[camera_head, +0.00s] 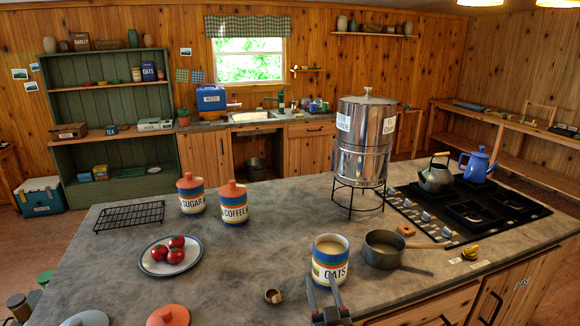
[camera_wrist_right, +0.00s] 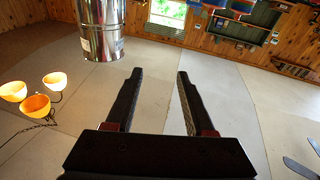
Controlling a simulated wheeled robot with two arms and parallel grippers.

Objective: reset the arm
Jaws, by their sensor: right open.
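My right gripper (camera_head: 324,293) comes in from the bottom edge of the head view, in front of the open canister marked OATS (camera_head: 330,262). Its two fingers point up and overlap the canister's lower part in the picture; I cannot tell whether they touch it. In the right wrist view the gripper (camera_wrist_right: 157,75) is open, with nothing between its fingers. That view looks towards the ceiling (camera_wrist_right: 220,110), with the room upside down. My left gripper is in neither view.
The grey counter (camera_head: 130,220) holds a saucepan (camera_head: 383,257), a plate of tomatoes (camera_head: 150,267), SUGAR (camera_head: 191,203) and COFFEE (camera_head: 233,210) canisters, a wire rack (camera_head: 130,216) and a steel water filter (camera_head: 361,150). The stove (camera_head: 460,208) is at right. Lamps (camera_wrist_right: 37,105) hang overhead.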

